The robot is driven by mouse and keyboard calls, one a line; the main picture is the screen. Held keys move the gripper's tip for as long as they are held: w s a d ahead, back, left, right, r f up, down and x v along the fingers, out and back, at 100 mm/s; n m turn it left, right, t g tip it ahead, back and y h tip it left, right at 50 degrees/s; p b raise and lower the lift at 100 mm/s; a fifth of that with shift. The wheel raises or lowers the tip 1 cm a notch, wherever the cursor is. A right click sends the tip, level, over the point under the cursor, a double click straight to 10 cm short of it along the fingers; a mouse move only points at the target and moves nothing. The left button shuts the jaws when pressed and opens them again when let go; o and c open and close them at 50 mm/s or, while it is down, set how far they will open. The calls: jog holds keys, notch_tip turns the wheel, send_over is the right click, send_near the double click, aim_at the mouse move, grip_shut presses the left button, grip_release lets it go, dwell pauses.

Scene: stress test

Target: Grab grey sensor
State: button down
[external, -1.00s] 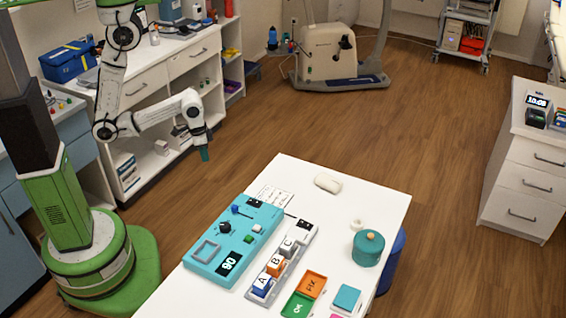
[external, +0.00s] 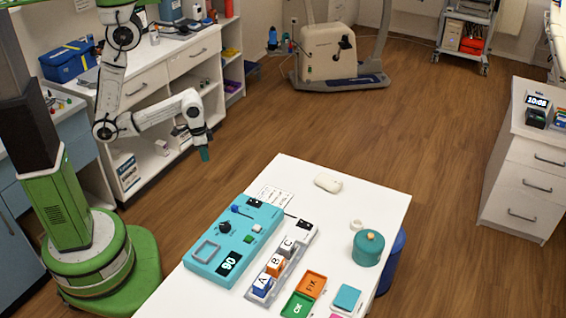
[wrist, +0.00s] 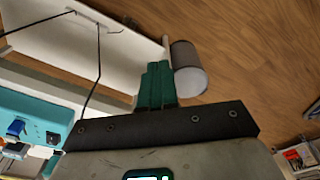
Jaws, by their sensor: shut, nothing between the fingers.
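A grey block marked C (external: 288,245) sits at the far end of a narrow rack (external: 252,297) on the white table; it is the likeliest grey sensor. An orange block marked B (external: 274,265) and a blue block marked A (external: 262,284) sit in line with it. My gripper (external: 205,155) is above the floor, left of and apart from the table's far end. Its teal fingers are shut and empty, as the wrist view (wrist: 157,82) shows. A grey cylinder (wrist: 189,68) appears close beside the fingers there; I cannot tell what it is.
A teal device (external: 237,240) showing 90 lies left of the rack. A white rounded object (external: 328,183), a small ring (external: 357,225) and a teal lidded pot (external: 368,248) stand on the table. Orange (external: 312,284) and green (external: 297,305) trays lie at the near side.

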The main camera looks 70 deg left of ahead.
jog(key=c, duration=1.8)
grip_release()
jog(key=shift+c, duration=0.2)
jog(key=o, duration=1.3)
jog(key=w+d+m+t+y+b, duration=0.2)
jog(key=w+d+m, duration=0.15)
jog(key=w, duration=1.65)
jog(key=shift+t+h, duration=0.3)
jog(key=shift+t, duration=0.2)
jog(key=w+d, duration=0.1)
jog(key=d, duration=0.2)
jog(key=w+d+r, duration=0.1)
jog(key=w+d, duration=0.1)
jog(key=w+d+r+b, duration=0.1)
jog(key=w+d, duration=0.1)
jog(key=d, duration=0.1)
jog(key=shift+d+r, duration=0.1)
jog(key=shift+d, duration=0.25)
jog(key=w+d+r+m+h, duration=0.1)
jog(key=d+r, duration=0.2)
jog(key=d, duration=0.7)
jog(key=m+g+h+b, duration=0.2)
jog(key=m, duration=0.2)
send_near(288, 243)
jog(key=shift+h, duration=0.3)
jog(key=shift+x, duration=4.35)
